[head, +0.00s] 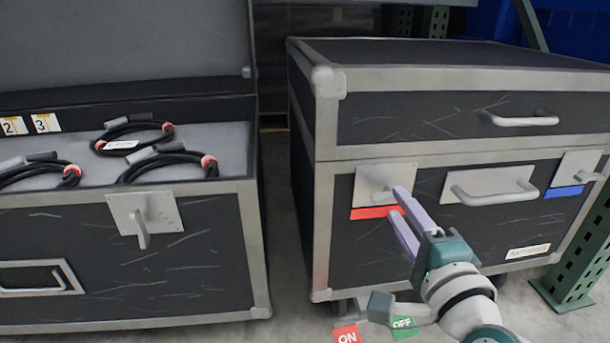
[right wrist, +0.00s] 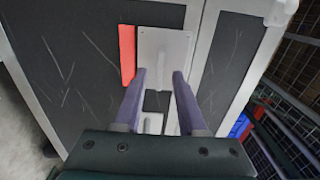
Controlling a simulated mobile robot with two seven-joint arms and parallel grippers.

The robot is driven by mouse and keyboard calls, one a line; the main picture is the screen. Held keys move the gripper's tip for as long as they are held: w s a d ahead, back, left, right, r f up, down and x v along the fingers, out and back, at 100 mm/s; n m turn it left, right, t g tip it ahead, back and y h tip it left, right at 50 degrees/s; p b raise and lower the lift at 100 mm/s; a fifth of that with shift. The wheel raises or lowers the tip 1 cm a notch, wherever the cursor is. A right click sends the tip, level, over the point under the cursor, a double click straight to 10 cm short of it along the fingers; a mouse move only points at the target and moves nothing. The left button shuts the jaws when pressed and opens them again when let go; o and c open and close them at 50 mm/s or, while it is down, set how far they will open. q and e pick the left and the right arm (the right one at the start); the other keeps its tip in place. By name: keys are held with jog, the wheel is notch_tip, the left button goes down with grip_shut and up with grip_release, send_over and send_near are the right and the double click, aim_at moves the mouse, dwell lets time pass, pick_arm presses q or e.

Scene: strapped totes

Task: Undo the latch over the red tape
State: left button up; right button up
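A dark case (head: 330,230) with a closed lid stands on the right. A pale latch plate (head: 372,180) sits on its front left, above a strip of red tape (head: 377,212). The plate (right wrist: 178,42) and the red tape (right wrist: 127,55) also show in the right wrist view. My right gripper (head: 396,203) is in front of this latch, its two fingers apart. In the right wrist view its fingertips (right wrist: 159,73) lie either side of the latch's lower part. Whether they touch the latch is unclear. My left gripper is not in view.
A second latch (head: 578,166) sits over blue tape (head: 563,192) on the right, past a wide handle (head: 494,194). An open case (head: 90,260) with coiled cables (head: 134,134) stands on the left. A green rack post (head: 580,262) is at the right edge.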

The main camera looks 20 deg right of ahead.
aim_at(395, 202)
jog(key=shift+b+x, duration=0.55)
jog(key=shift+x, duration=1.4)
grip_shut()
